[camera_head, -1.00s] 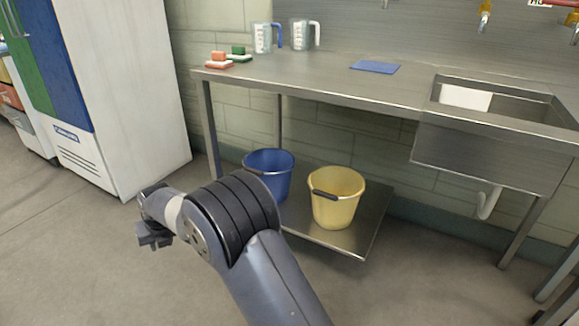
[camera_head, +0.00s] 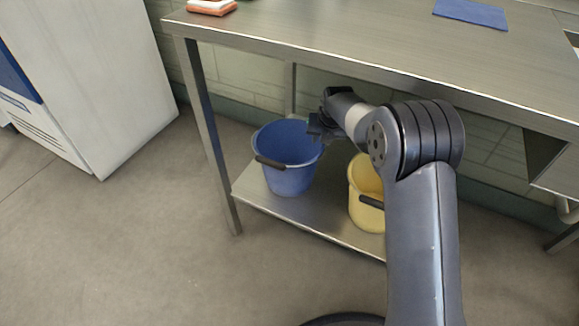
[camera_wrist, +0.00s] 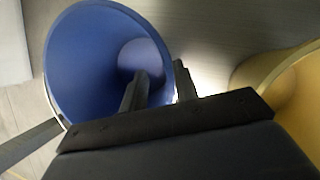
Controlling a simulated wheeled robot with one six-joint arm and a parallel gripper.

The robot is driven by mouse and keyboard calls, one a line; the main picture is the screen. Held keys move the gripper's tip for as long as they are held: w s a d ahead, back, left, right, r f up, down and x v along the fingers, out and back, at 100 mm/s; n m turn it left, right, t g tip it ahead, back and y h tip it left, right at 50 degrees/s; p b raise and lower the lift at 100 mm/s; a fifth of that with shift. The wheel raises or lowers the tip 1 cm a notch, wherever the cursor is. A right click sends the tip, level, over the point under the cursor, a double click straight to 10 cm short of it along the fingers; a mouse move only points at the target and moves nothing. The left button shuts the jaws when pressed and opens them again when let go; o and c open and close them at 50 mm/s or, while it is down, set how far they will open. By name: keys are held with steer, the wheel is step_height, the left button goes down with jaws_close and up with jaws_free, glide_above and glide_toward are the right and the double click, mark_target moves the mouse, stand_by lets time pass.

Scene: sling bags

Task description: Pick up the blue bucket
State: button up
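The blue bucket (camera_head: 285,170) stands upright on the lower shelf of the steel table, its dark handle grip hanging at the front left of the rim. My gripper (camera_head: 317,128) is at the bucket's right rim. In the wrist view, the blue bucket (camera_wrist: 85,60) opens toward the camera. My gripper (camera_wrist: 160,70) has its two fingers apart there, one over the bucket's opening and the other just past the right rim. The rim appears between them. I cannot tell whether either finger touches it.
A yellow bucket (camera_head: 364,180) stands just right of the blue one, partly hidden by my arm. The tabletop (camera_head: 330,45) is above the shelf (camera_head: 318,222), and a table leg (camera_head: 205,140) is at the left. The floor in front is clear.

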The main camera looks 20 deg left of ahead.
mark_target(318, 146)
steer(key=b+x, duration=0.2)
steer(key=x, duration=0.4)
steer(key=shift+w+f, duration=0.1)
steer(key=shift+f, duration=0.1)
jaws_close()
steer(key=shift+a+r, duration=0.1)
stand_by(1.1)
